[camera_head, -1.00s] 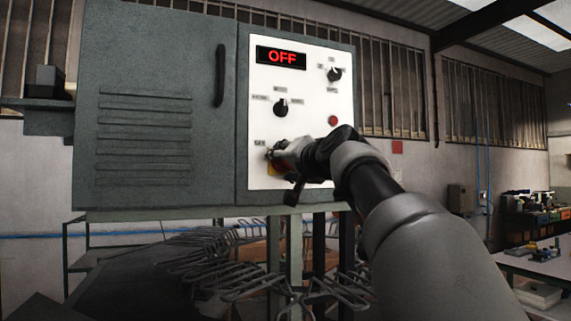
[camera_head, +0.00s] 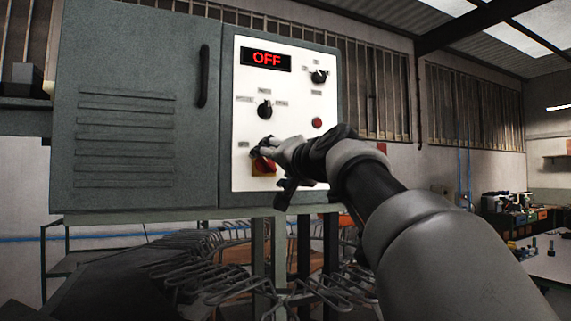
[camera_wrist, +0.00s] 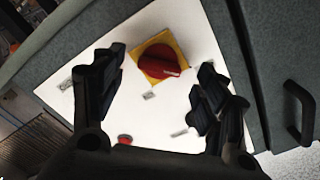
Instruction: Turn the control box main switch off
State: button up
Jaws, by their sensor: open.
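The control box (camera_head: 140,110) is a grey cabinet with a white panel on its right side. The main switch (camera_wrist: 161,62) is a red rotary knob on a yellow square plate, low on that panel. It also shows in the head view (camera_head: 263,167), partly covered by my gripper. The display (camera_head: 266,59) on the panel reads OFF in red. My gripper (camera_wrist: 160,82) is open and empty in the wrist view, with one finger to each side of the switch and apart from it. In the head view my gripper (camera_head: 258,152) is at the switch's upper edge.
Above the switch are a black selector knob (camera_head: 265,110), another black knob (camera_head: 319,76) and a red button (camera_head: 317,122). The cabinet door has a black handle (camera_head: 204,76). Wire racks (camera_head: 260,285) stand below the box. A workbench (camera_head: 545,262) is at the far right.

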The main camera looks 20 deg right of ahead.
jog(key=s, duration=0.9)
